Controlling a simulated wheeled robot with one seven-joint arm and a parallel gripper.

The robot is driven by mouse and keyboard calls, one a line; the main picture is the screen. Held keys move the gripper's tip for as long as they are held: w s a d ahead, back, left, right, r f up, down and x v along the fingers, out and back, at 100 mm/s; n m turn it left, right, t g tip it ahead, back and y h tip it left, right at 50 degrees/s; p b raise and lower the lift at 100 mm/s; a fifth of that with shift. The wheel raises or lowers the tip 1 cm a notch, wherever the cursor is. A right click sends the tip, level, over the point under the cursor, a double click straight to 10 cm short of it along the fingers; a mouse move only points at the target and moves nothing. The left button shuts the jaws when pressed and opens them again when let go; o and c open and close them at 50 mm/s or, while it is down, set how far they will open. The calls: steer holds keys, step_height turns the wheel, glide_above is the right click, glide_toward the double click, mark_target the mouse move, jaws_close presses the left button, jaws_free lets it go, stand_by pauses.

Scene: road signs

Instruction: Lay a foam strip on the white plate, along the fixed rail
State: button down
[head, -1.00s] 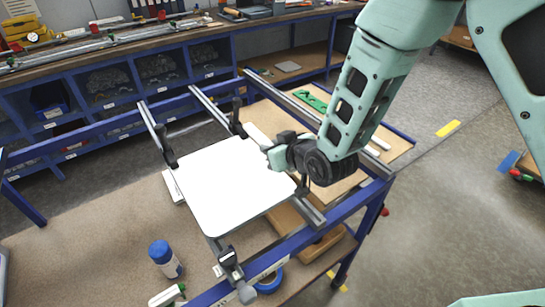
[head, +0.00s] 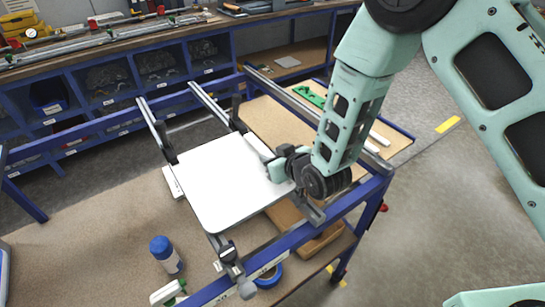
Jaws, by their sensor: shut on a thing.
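The white plate (head: 215,190) lies flat on the bench frame, with dark clamps at its corners. My gripper (head: 274,168) is over the plate's right edge, shut on a white foam strip (head: 258,146). The strip points from the jaws toward the plate's far right corner, near its right edge. I cannot tell whether it touches the plate. A grey metal rail (head: 286,98) runs on the right side, partly hidden by my arm; I cannot tell whether it is the fixed one. White strips (head: 379,138) lie on the board at the right, partly behind my arm.
A blue-capped bottle (head: 165,254), a spray bottle (head: 168,293) and a blue tape roll (head: 269,277) are at the near side. A dark clamp (head: 229,257) stands at the plate's near edge. A green part (head: 309,96) lies on the board (head: 262,118) behind.

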steer(key=shift+f, duration=0.3)
steer(key=shift+r, duration=0.1)
steer(key=c, duration=1.2)
jaws_free()
steer(key=shift+r+p, duration=0.55)
steer(key=shift+r, duration=0.05)
steer(key=s+d+r+g+h+b, duration=0.1)
steer(key=s+d+r+g+h, duration=0.1)
steer(key=s, duration=0.8)
steer(key=s+d+r+g+h+b, duration=0.1)
steer(key=s+d+r+g, duration=0.4)
steer(key=s, duration=0.5)
steer(key=s+d+r+n+g+h+b, duration=0.1)
steer(key=s+d+r+g+h, duration=0.2)
steer(key=s+d+r, duration=0.3)
steer(key=shift+s+d+r, duration=0.1)
steer(key=shift+s+r, duration=0.1)
steer(key=shift+s, duration=0.5)
steer(key=shift+s+r, duration=0.15)
steer(key=shift+s, duration=0.55)
steer(key=shift+s+d+r, duration=0.1)
steer(key=shift+s+r, duration=0.1)
steer(key=shift+s, duration=0.5)
steer(key=shift+f, duration=0.1)
